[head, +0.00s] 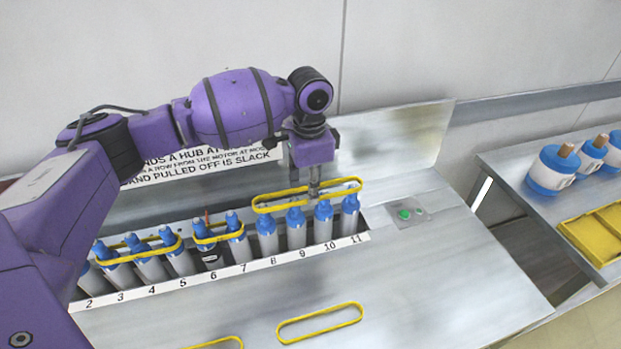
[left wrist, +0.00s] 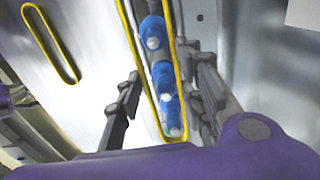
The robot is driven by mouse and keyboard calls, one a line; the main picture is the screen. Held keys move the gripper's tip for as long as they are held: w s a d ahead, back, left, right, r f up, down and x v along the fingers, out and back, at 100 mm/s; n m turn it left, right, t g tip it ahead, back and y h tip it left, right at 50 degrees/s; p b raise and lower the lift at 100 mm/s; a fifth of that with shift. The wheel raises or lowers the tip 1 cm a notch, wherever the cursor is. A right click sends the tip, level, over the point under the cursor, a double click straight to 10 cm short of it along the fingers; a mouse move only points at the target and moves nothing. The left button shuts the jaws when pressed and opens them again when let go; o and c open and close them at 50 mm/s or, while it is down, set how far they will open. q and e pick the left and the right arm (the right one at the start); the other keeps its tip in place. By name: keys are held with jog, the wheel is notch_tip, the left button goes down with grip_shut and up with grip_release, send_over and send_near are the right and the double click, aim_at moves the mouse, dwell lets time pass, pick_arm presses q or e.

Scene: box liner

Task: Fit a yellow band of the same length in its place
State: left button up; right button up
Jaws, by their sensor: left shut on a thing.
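My left gripper (head: 314,188) is shut on a long yellow band (head: 280,193). It holds the band roughly level at the tops of the blue-capped hubs numbered 8 to 11 (head: 296,232). In the left wrist view the band (left wrist: 140,62) passes between the two dark fingers (left wrist: 165,103), with blue hub tops (left wrist: 163,75) showing inside its loop. Whether it touches the hubs is not clear. Another yellow band (head: 320,323) lies loose on the front metal plate. My right gripper is out of view.
A yellow band (head: 140,255) loops around hubs on the left, and a shorter one (head: 218,237) around the pair near 6 and 7. Part of another loose band (head: 222,342) shows at the bottom edge. A green button (head: 404,214) is right of the row. A side bench holds blue-white spools (head: 553,170).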

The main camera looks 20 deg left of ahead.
pick_arm(q)
jog(key=shift+f, duration=1.8)
jog(key=o, duration=1.2)
jog(key=shift+r, duration=0.1)
notch_tip(320, 180, up, 12)
